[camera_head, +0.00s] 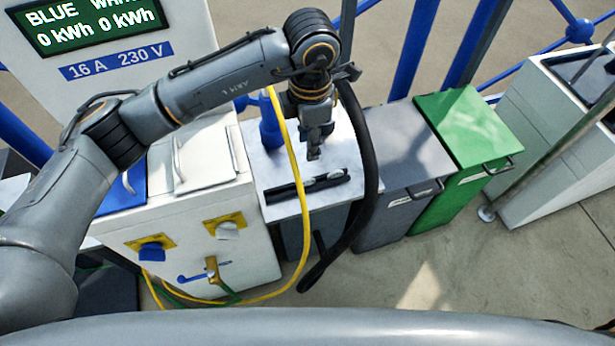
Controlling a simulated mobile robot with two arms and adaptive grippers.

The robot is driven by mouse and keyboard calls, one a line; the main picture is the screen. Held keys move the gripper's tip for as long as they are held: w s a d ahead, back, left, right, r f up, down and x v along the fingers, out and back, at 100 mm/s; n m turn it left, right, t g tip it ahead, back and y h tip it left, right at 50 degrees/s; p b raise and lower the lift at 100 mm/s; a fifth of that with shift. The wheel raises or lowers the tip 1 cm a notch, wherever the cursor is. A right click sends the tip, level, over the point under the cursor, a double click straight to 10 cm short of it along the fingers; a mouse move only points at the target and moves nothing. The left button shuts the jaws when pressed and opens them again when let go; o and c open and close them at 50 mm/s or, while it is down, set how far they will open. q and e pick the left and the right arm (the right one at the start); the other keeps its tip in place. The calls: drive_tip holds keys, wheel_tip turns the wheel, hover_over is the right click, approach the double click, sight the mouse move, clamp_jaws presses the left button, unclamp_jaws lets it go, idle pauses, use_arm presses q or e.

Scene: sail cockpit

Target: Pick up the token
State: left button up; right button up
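My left gripper (314,153) points down over a white-topped stand, just above a dark narrow tray. Its fingers look close together, but they are too small to tell whether they are open or shut. The dark tray (285,195) lies on the white top (268,170). A small greyish item (325,181) shows at the tray's right part, below the fingertips; I cannot tell whether it is the token. No token shows clearly elsewhere. My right gripper is not in view.
A white cabinet (200,265) with blue and white sockets stands left of the stand. A yellow cable (299,200) and a thick black hose (370,165) hang around the stand. Grey (390,145) and green (465,125) bins stand to the right. Blue rails run behind.

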use_arm(q)
hover_over(308, 179)
wheel_tip(308, 179, down, 8)
drive_tip(key=shift+r+p, duration=0.1)
drive_tip(key=shift+p, duration=0.25)
drive_tip(key=shift+f+p, duration=0.6)
drive_tip(key=shift+f, duration=2.15)
clamp_jaws()
